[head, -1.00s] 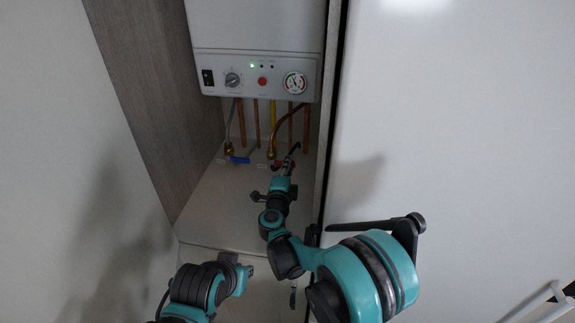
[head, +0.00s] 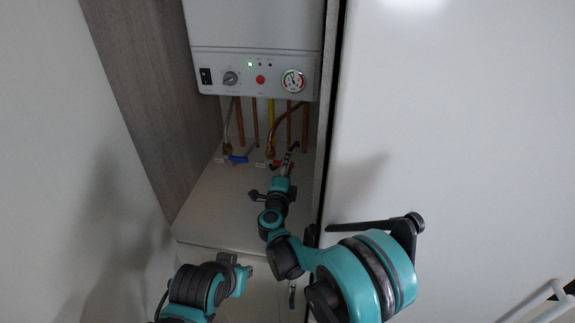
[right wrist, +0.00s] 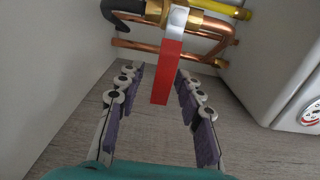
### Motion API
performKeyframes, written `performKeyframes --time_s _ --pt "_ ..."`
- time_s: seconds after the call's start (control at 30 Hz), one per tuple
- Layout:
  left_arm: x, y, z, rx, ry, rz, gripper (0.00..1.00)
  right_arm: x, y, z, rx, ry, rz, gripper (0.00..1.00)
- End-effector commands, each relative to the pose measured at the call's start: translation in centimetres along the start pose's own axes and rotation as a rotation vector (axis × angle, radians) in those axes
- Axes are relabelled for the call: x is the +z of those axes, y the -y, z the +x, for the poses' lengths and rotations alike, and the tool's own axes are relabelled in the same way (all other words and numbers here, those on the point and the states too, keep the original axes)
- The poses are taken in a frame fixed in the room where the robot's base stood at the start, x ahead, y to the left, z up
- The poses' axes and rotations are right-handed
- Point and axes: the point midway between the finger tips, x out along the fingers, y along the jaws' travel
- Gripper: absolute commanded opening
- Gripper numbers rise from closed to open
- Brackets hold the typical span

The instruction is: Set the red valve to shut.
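The red valve handle (right wrist: 168,75) is a flat red lever on a brass valve body (right wrist: 176,15). In the right wrist view it points down the picture, across the line of the pipe. My right gripper (right wrist: 159,85) is open, with its fingers on either side of the lever and a visible gap on both sides. In the head view the right gripper (head: 287,160) reaches in below the boiler, and only small red bits of the valve (head: 277,167) show beside its fingers. My left arm shows at the bottom, but its gripper cannot be made out.
The white boiler (head: 255,45) with its knob and gauge hangs above the pipes. A blue valve handle (head: 238,159) is left of my right gripper. A yellow pipe (head: 271,113) and copper pipes run close by. A wood-grain wall (head: 155,90) and white door (head: 460,150) flank the cupboard.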

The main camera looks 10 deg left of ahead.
Motion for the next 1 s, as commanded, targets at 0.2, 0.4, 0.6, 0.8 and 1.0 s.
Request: performKeyframes --time_s 0.2,0.4,0.6,0.8,1.0 --pt "0.0 0.0 0.0 0.0 0.0 0.0 0.15 0.1 0.0 -0.7 0.0 0.002 -0.001 0.36" --pt "0.0 0.0 0.0 0.0 0.0 0.0 0.15 0.1 0.0 -4.0 0.0 0.003 -0.001 0.36" --pt "0.0 0.0 0.0 0.0 0.0 0.0 0.15 0.1 0.0 -6.8 0.0 0.001 0.0 0.36" --pt "0.0 0.0 0.0 0.0 0.0 0.0 0.15 0.0 0.0 -7.6 0.0 0.0 0.0 0.36" --pt "0.0 0.0 0.0 0.0 0.0 0.0 0.15 0.0 0.0 -7.5 0.0 0.0 0.0 0.36"
